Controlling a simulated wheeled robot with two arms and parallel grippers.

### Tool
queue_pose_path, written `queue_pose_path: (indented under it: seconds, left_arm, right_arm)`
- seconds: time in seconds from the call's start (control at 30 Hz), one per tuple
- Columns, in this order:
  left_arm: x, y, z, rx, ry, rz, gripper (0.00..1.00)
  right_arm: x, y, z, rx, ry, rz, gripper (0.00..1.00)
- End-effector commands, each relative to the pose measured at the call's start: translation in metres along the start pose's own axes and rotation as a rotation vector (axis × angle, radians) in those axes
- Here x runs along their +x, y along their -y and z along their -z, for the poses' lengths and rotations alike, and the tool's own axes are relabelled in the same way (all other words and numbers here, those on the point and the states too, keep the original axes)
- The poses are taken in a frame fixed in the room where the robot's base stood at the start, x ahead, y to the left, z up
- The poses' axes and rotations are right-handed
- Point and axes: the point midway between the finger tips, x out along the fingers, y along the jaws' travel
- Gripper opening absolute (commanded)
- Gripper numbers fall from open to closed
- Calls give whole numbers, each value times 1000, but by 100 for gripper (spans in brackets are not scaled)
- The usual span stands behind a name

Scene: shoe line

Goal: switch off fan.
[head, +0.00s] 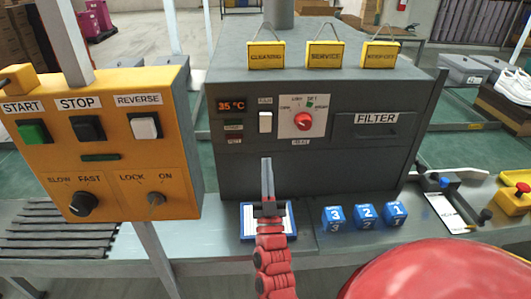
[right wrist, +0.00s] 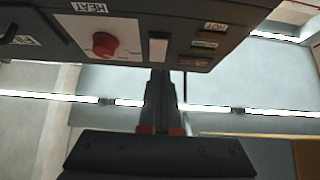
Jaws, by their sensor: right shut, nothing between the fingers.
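The dark machine (head: 215,165) has a white rocker switch (head: 265,122) on its front, under a small label too blurred to read surely. The rocker also shows in the right wrist view (right wrist: 158,48), just beyond the fingertips. My right gripper (head: 266,164) is shut and empty, pointing up at the panel. In the head view its tips are a little below the rocker; I cannot tell whether they touch the panel. In the right wrist view the closed fingers (right wrist: 158,78) line up with the rocker, apparently with a small gap. My left gripper is not in view.
A red knob (head: 303,121) sits just right of the rocker, and a 35 °C display (head: 231,105) is to its left. An orange control box (head: 110,150) stands at left. Blue numbered blocks (head: 365,215) lie on the bench below. A red rounded shape fills the lower right.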

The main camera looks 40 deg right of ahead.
Motion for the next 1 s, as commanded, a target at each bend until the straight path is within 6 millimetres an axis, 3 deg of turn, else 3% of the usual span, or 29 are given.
queue_pose_path:
  seconds: [0.1, 0.3, 0.87, 1.0]
  left_arm:
    - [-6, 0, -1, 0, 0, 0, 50]
    - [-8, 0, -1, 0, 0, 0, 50]
    - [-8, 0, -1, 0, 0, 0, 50]
    - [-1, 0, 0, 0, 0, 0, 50]
  right_arm:
    - [-28, 1, -10, 1, 7, 3, 0]
    - [-52, 0, -15, 0, 5, 2, 0]
    - [-52, 0, -14, 1, 0, 1, 0]
    - [-56, 7, 0, 21, -44, 13, 0]
